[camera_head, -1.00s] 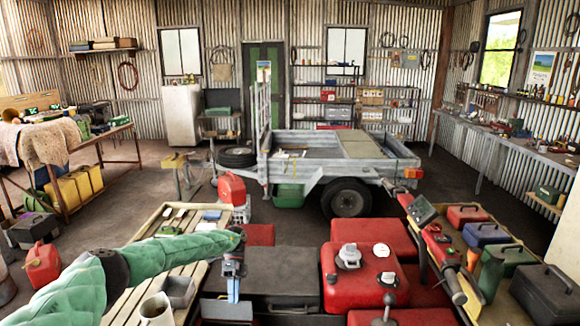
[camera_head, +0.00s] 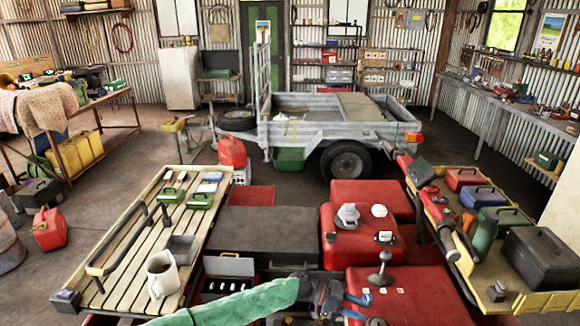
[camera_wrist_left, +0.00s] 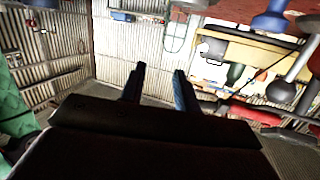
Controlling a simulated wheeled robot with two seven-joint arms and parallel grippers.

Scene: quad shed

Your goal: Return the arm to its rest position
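My left arm, in a green sleeve, comes in low along the bottom edge of the head view. Its gripper (camera_head: 364,307) points right, in front of the red tank surfaces and near the gear lever (camera_head: 380,270). In the left wrist view the two fingers (camera_wrist_left: 158,72) stand apart with nothing between them. I cannot tell whether the gripper touches the red bodywork. My right gripper is not in view.
A rack at right holds a black case (camera_head: 541,258) and a green case (camera_head: 507,220). A trailer (camera_head: 330,132) stands behind, with open floor around it.

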